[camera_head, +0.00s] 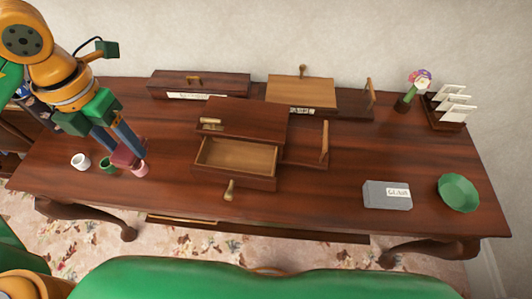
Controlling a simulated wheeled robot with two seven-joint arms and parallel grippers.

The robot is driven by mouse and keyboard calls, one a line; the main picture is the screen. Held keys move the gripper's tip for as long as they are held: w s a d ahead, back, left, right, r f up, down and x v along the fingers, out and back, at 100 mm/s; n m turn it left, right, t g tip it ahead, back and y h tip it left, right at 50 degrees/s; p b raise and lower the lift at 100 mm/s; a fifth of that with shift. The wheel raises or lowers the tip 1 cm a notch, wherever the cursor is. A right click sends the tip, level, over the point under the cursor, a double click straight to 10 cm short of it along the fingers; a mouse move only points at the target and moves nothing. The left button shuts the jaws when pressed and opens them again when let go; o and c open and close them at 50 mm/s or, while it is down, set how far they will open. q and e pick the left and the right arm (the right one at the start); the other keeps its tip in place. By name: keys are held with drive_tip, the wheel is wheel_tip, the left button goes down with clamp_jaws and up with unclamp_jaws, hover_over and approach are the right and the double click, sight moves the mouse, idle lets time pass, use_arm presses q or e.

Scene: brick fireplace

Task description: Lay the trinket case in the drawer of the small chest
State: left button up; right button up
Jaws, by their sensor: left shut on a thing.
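A small dark-red case (127,156), which looks like the trinket case, is between the fingers of my left gripper (128,148). The gripper is shut on it over the left part of the table, and the fingers partly hide it. The small chest (245,116) stands mid-table, to the right of the gripper. Its drawer (234,184) is pulled out toward me, and the visible inside is bare light wood. My right gripper is not in view.
A white cup (80,161), a green cup (107,165) and a pink cup (140,169) stand near the gripper. A grey box (386,196) and a green bowl (458,192) are at right. Other wooden boxes (199,80) stand behind the chest. Front-left tabletop is clear.

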use_arm(q)
drive_tip(key=shift+w+a+f, duration=0.15)
drive_tip(key=shift+f, duration=0.1)
drive_tip(key=shift+w+d+f+p, duration=0.25)
drive_tip(key=shift+w+d+f, duration=1.3)
drive_tip(key=shift+f, duration=0.8)
drive_tip(key=shift+w+d+f+p, duration=0.25)
drive_tip(key=shift+w+d+f, duration=1.35)
drive_tip(key=shift+f, duration=0.75)
drive_tip(key=shift+w+d+f+p, duration=0.25)
drive_tip(key=shift+w+d+f, duration=1.3)
drive_tip(key=shift+f, duration=0.8)
drive_tip(key=o, duration=1.3)
drive_tip(key=shift+o, duration=0.2)
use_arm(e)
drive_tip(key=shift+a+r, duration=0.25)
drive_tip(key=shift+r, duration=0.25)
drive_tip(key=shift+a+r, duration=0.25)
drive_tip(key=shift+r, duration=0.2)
use_arm(q)
drive_tip(key=shift+r, duration=0.1)
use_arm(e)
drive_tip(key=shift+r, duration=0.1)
